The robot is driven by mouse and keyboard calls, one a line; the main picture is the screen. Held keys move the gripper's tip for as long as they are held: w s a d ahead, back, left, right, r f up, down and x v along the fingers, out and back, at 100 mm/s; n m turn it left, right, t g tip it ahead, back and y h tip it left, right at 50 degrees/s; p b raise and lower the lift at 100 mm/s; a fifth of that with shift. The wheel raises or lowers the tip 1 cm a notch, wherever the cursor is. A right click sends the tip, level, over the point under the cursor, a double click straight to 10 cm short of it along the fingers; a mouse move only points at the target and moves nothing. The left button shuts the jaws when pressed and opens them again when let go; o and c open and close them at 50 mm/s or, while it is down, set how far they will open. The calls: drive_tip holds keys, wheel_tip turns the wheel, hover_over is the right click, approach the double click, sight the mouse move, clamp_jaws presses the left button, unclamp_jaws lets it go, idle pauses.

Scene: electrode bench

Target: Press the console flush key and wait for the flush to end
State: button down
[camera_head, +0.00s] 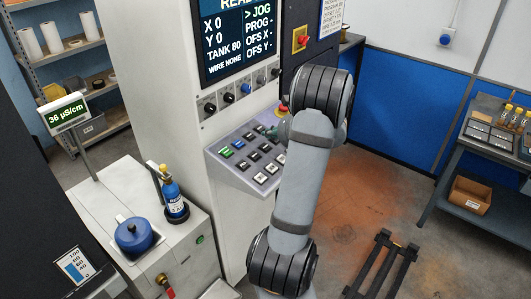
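The console (213,157) is a sloped panel with several small keys, some green, blue, black and white. It juts from the white cabinet below a dark screen (238,40) that shows "> JOG", "X 0", "Y 0", "TANK 80" and "WIRE NONE". The key labels are too small to read, so I cannot tell which is the flush key. My arm stands in front of the console's right side and covers part of it.
A row of knobs (245,88) sits below the screen. At left, a white unit carries a blue-lidded pot (134,237), a blue bottle (173,197) and a meter (66,113) reading 36 µS/cm. A red-and-yellow switch (300,39) is above my arm. A workbench (489,158) stands at right.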

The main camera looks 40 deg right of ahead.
sight(267, 149)
drive_tip(key=shift+w+f+b, duration=0.15)
drive_tip(key=shift+f+b, duration=0.4)
drive_tip(key=shift+f, duration=0.15)
drive_tip(key=shift+w+f+b, duration=0.15)
drive_tip(key=shift+f+b, duration=0.4)
drive_tip(key=shift+f, duration=0.1)
drive_tip(key=shift+f, duration=0.15)
idle(0.3)
drive_tip(key=shift+w+a+f+b, duration=0.1)
drive_tip(key=shift+f+b, duration=0.15)
drive_tip(key=shift+b, duration=0.35)
drive_tip(key=shift+f+b, duration=0.4)
drive_tip(key=shift+b, duration=0.1)
idle(0.4)
drive_tip(key=shift+r, duration=0.1)
drive_tip(key=shift+r+p, duration=0.45)
drive_tip(key=shift+r, duration=0.25)
drive_tip(key=shift+s+r+p, duration=0.2)
drive_tip(key=shift+r+p, duration=0.4)
drive_tip(key=shift+r, duration=0.2)
drive_tip(key=shift+s+r+p, duration=0.2)
drive_tip(key=shift+r+p, duration=0.35)
drive_tip(key=shift+r, duration=0.3)
drive_tip(key=shift+s+r+p, duration=0.2)
drive_tip(key=shift+r+p, duration=0.4)
drive_tip(key=shift+r, duration=0.2)
drive_tip(key=shift+f, duration=0.1)
